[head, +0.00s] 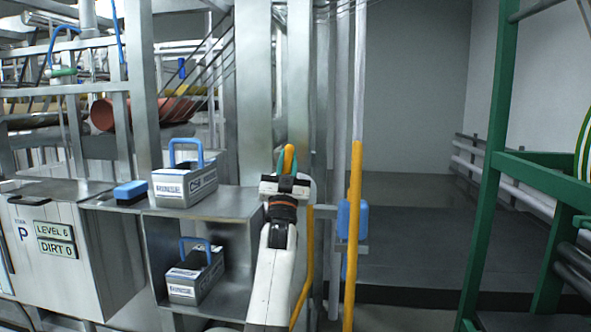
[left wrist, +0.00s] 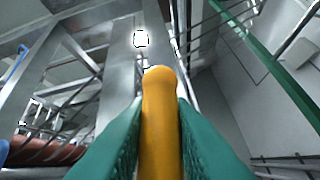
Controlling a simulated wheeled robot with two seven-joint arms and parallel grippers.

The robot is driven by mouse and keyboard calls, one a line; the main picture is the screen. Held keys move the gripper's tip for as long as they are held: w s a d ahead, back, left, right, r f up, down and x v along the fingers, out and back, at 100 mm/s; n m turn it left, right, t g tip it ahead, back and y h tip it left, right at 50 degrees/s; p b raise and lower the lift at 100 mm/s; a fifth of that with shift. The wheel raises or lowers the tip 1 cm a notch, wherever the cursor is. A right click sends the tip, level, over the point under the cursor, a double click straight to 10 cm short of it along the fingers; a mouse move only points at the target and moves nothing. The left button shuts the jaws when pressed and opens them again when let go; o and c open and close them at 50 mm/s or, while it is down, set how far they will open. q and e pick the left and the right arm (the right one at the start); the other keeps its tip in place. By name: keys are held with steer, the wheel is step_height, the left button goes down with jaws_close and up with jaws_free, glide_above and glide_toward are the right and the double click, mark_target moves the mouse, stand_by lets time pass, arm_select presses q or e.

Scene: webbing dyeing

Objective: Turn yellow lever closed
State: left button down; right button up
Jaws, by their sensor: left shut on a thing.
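The yellow lever (head: 289,158) stands upright in front of the metal column in the head view. My left gripper (head: 284,168) is shut on it, with the lever's rounded top showing above the fingers. In the left wrist view the yellow lever (left wrist: 160,115) fills the middle. The green fingers of my left gripper (left wrist: 152,145) press on both sides of it. The lower part and pivot of the lever are hidden behind my gripper and arm. My right gripper is not in view.
Two grey boxes with blue handles, one on the shelf top (head: 185,186) and one inside (head: 196,273), stand left of my arm. A blue brush (head: 130,192) lies beside the upper one. A yellow pole (head: 353,235) and green frame (head: 493,190) stand to the right.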

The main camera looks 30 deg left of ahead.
arm_select(q)
steer(key=shift+a+n+g+y, duration=0.2)
steer(key=shift+n+g+y, duration=0.3)
steer(key=shift+n+y, duration=0.65)
steer(key=shift+s+a+n+g+y, duration=0.1)
steer(key=shift+a+n+g+y, duration=0.15)
steer(key=shift+n+g+y, duration=0.4)
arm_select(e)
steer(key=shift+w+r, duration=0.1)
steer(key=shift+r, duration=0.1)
arm_select(q)
steer(key=shift+n, duration=0.4)
steer(key=c, duration=1.3)
jaws_free()
steer(key=shift+s+d+f, duration=0.15)
steer(key=shift+s+f, duration=0.1)
steer(key=shift+f, duration=0.1)
steer(key=v, duration=1.1)
steer(key=shift+f, duration=0.15)
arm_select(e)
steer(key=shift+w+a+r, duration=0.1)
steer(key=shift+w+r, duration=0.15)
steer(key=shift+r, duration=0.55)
